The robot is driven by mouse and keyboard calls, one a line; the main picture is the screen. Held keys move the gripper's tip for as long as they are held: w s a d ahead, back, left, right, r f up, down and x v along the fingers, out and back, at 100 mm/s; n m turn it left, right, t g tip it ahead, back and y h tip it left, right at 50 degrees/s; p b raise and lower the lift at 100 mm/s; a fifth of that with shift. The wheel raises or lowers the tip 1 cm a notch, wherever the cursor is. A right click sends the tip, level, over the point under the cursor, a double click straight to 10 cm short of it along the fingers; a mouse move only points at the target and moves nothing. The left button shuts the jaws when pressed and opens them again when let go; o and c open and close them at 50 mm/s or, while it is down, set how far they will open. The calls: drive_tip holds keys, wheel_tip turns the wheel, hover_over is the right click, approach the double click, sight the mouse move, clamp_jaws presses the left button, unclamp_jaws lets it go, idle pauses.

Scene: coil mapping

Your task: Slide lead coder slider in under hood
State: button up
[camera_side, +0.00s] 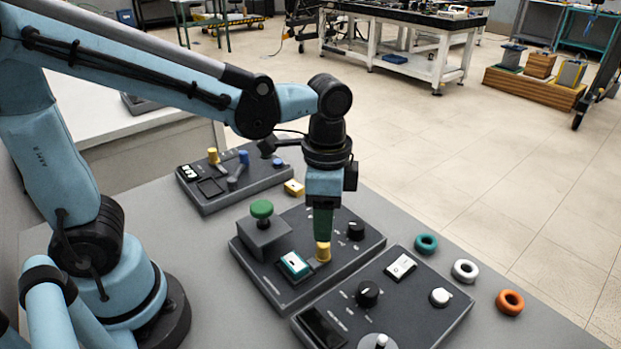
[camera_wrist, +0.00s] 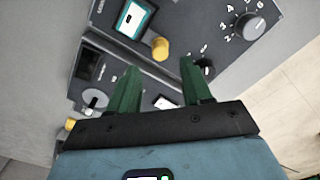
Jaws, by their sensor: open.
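My gripper (camera_side: 322,238) points down over the middle dark panel (camera_side: 375,246), its green fingers close above a yellow knob (camera_side: 322,251). In the wrist view the fingers of my gripper (camera_wrist: 158,64) are apart with nothing between them. The yellow knob (camera_wrist: 160,48) shows just ahead of the fingertips, next to a teal-framed white part (camera_wrist: 137,20). That teal-framed part (camera_side: 294,264) is left of the knob in the side view. A raised grey block (camera_side: 262,240) with a green knob (camera_side: 261,209) stands at the panel's left. I cannot tell which part is the slider or the hood.
A black dial (camera_side: 355,231) is right of my gripper. A front panel (camera_side: 428,317) carries a dial, a white switch and round knobs. A back panel (camera_side: 222,194) has yellow and blue knobs. Teal (camera_side: 426,243), white (camera_side: 465,271) and orange (camera_side: 510,301) rings lie at the right.

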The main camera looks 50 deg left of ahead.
drive_tip(key=shift+f, duration=3.4)
drive_tip(key=shift+c, duration=0.4)
clamp_jaws()
drive_tip(key=shift+a, duration=0.1)
